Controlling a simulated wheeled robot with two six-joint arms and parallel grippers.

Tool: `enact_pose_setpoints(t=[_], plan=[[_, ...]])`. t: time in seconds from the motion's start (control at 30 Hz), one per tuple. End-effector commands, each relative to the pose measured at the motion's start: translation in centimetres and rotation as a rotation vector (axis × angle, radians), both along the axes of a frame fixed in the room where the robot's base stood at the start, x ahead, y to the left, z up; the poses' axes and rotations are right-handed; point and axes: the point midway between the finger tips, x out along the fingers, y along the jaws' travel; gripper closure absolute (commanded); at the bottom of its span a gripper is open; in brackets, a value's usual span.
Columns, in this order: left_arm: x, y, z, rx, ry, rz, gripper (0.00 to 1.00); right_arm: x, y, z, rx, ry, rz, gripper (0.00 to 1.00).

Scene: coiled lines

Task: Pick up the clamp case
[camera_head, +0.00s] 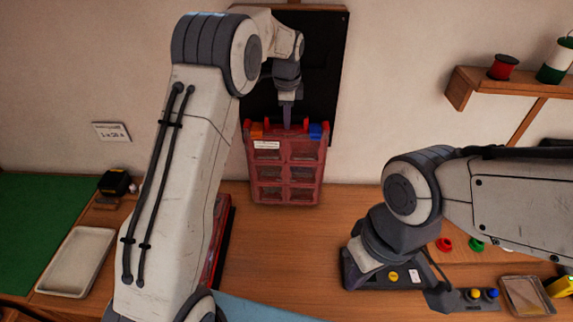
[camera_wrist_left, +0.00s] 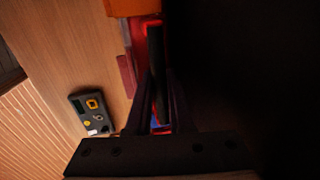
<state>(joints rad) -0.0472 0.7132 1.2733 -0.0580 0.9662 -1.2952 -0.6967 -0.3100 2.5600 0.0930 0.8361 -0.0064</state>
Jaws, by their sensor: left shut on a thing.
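The clamp case appears to be the translucent red case (camera_head: 287,178) with several compartments, upright at the back of the table in front of a black panel. It has a white label and orange and blue pieces along its top. My left gripper (camera_head: 287,122) reaches down from above and is shut on its top edge. In the left wrist view, part of the red case (camera_wrist_left: 126,75) shows beside the fingers, much of it dark or hidden. Whether its base touches the table is unclear.
A black panel (camera_head: 325,60) is on the wall behind the case. A pale tray (camera_head: 75,262) and a green mat (camera_head: 35,220) lie at left. A shelf with spools (camera_head: 503,67) is at upper right. A small tray (camera_head: 526,296) lies at lower right. The wooden table is clear before the case.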

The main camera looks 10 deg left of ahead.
Motion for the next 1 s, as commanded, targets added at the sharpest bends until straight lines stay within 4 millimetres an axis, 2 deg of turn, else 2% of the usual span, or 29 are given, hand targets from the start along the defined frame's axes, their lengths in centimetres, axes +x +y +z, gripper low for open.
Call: enact_pose_setpoints(t=[0.07, 0.33, 0.53, 0.8, 1.0], plan=[[0.3, 0.0, 0.6, 0.000, -0.014, -0.001, 1.00, 0.0, 0.0, 0.1, 0.000, 0.000, 0.000, 1.00], [0.2, 0.0, 0.6, 0.000, -0.013, -0.001, 1.00, 0.0, 0.0, -0.1, 0.000, 0.000, 0.000, 1.00], [-0.1, -0.1, 0.9, 0.000, -0.015, -0.001, 1.00, 0.0, 0.0, -1.6, 0.000, 0.000, 0.001, 1.00], [-0.1, -0.1, 4.8, -0.001, -0.016, 0.000, 1.00, 0.0, 0.0, -2.9, 0.000, 0.000, 0.002, 1.00], [-0.2, -0.1, 6.8, 0.000, -0.013, 0.000, 1.00, 0.0, 0.0, -3.3, 0.000, 0.000, 0.002, 1.00]])
